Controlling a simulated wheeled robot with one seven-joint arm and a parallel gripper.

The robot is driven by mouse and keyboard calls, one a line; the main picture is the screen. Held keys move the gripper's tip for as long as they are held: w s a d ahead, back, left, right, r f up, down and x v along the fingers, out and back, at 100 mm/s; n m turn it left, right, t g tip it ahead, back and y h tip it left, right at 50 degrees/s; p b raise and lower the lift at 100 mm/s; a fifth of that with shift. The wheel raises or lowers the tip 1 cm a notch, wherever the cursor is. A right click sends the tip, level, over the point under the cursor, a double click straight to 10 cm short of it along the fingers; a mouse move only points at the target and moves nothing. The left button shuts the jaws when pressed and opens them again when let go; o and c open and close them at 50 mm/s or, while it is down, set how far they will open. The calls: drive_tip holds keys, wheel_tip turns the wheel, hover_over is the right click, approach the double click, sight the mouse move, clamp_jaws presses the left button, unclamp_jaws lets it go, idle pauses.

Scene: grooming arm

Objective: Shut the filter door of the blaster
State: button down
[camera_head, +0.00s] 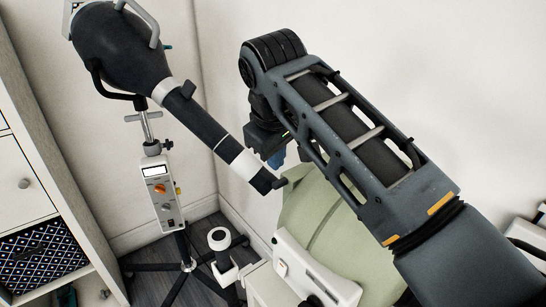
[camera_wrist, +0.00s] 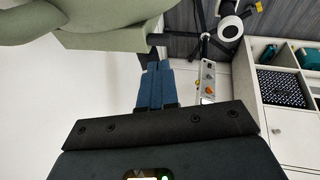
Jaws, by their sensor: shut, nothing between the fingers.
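The blaster (camera_head: 115,48) is a dark rounded body with pale end parts, at the upper left of the head view. It hangs on a stand, and its dark hose with white bands runs down to the right to a nozzle (camera_head: 265,181). A pale frame-like part (camera_head: 147,22) stands out at its top edge; I cannot tell whether this is the filter door. My gripper (camera_head: 277,158) is right of the nozzle, well apart from the blaster body, and partly hidden behind my arm. In the wrist view its blue fingers (camera_wrist: 157,66) are together and empty.
The stand's control box (camera_head: 161,192) has an orange knob and sits below the blaster. A white cabinet (camera_head: 22,165) with a patterned bin (camera_head: 45,252) is at the left. White walls meet in a corner behind. Free air lies between the gripper and the blaster body.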

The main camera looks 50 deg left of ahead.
drive_tip(key=b+v, duration=0.1)
drive_tip(key=v, duration=1)
drive_tip(key=shift+s+b, duration=0.3)
drive_tip(key=shift+b, duration=0.1)
drive_tip(key=shift+a+r, duration=0.1)
drive_tip(key=shift+a, duration=0.05)
